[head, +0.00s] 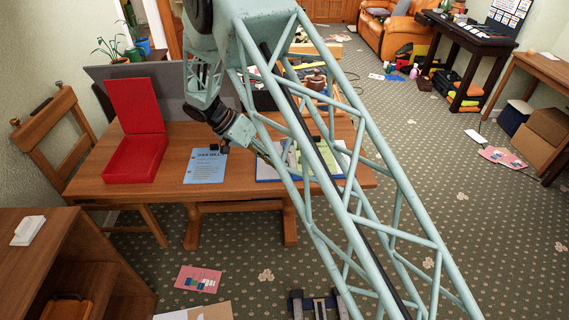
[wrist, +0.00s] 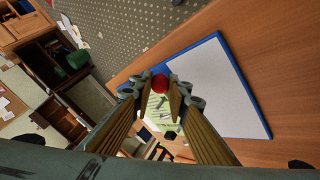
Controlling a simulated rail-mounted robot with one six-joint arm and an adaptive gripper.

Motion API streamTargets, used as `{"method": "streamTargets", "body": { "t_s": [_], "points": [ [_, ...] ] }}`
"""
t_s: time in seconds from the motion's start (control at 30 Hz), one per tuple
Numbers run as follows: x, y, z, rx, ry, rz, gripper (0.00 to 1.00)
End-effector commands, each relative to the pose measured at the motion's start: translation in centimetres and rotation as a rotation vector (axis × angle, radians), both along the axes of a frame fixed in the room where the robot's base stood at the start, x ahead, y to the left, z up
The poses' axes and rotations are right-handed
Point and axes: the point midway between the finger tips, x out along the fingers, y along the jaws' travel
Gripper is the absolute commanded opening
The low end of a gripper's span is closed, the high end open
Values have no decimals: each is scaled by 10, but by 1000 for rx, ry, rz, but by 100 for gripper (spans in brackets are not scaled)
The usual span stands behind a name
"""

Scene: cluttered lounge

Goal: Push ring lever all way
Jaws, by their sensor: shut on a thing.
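A blue-edged open binder (head: 264,177) lies on the wooden table in the head view, partly hidden by my arm. In the wrist view, its pale inner side (wrist: 222,90) spreads to the right of my fingers, and a greenish sheet (wrist: 152,106) shows between them. My gripper (wrist: 160,90) is shut on a red round knob (wrist: 160,82), which sits between the fingertips. The knob appears to be the end of the ring lever; its shank and the rings cannot be made out. In the head view, my gripper (head: 266,156) is low over the binder, its fingertips unclear.
On the table (head: 176,142) lie an open red box (head: 134,158) and a blue printed sheet (head: 206,167), left of the binder. A wooden chair (head: 55,140) stands at the left. A dark box (head: 263,98) stands behind. Bare tabletop lies around the blue sheet.

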Motion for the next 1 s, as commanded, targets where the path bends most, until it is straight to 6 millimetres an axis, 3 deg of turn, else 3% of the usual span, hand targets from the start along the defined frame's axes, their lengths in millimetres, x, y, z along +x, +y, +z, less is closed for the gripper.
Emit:
{"method": "streamTargets", "body": {
  "t_s": [0.37,1.0],
  "points": [
    [-6,20,-9,-123,-16,18,5],
    [-8,25,-13,-218,-29,19,5]
  ]
}}
